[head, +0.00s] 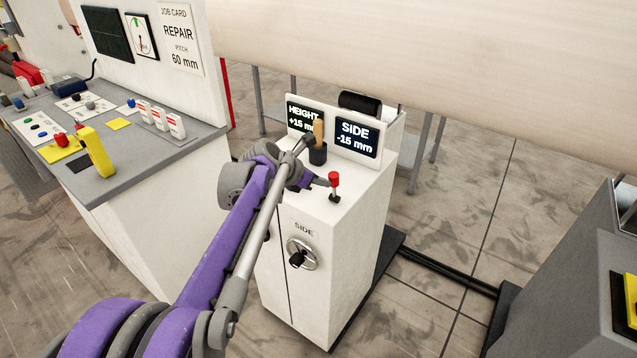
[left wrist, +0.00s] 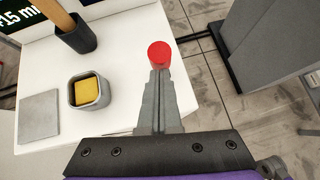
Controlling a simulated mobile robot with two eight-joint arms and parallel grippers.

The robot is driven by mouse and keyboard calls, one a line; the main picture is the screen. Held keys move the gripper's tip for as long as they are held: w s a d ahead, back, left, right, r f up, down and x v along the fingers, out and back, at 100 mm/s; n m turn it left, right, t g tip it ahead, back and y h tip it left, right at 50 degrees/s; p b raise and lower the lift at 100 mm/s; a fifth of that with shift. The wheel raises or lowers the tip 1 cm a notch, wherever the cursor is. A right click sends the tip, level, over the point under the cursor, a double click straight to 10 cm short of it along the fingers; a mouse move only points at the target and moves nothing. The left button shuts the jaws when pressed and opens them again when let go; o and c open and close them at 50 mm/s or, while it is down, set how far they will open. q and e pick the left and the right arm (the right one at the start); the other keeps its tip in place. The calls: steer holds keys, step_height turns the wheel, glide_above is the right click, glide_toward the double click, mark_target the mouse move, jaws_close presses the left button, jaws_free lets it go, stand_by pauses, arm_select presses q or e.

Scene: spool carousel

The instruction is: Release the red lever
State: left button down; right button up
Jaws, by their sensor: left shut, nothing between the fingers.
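The red lever (head: 333,179) stands on top of the white cabinet with the HEIGHT and SIDE displays, near its right front edge. It has a red cap on a dark stem. In the left wrist view the red cap (left wrist: 160,54) shows just beyond my fingertips, and its stem is hidden behind them. My left gripper (head: 325,183) is beside the lever, its fingers shut with nothing between them (left wrist: 160,76). I cannot tell whether the fingertips touch the lever. My right gripper is not in view.
A dark cup with a wooden-handled tool (head: 317,150) stands behind my gripper. The left wrist view shows a small grey box with a yellow inside (left wrist: 88,91). A SIDE handwheel (head: 301,254) is on the cabinet front. A large pale roll (head: 430,60) hangs above.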

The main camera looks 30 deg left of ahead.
mark_target(330, 172)
arm_select(q)
steer(key=shift+w+d+r+g+p, duration=0.1)
steer(key=shift+w+r+g+p, duration=0.5)
steer(key=shift+w+g, duration=0.25)
steer(key=shift+w+g+p, duration=0.6)
steer(key=shift+w+g, duration=0.2)
steer(key=shift+g, duration=0.15)
steer(key=shift+w+d+p, duration=0.1)
steer(key=shift+w+p, duration=0.2)
steer(key=shift+w, duration=0.15)
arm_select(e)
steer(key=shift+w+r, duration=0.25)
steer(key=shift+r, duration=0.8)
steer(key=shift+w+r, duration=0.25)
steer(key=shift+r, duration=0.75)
arm_select(q)
steer(key=shift+r, duration=0.1)
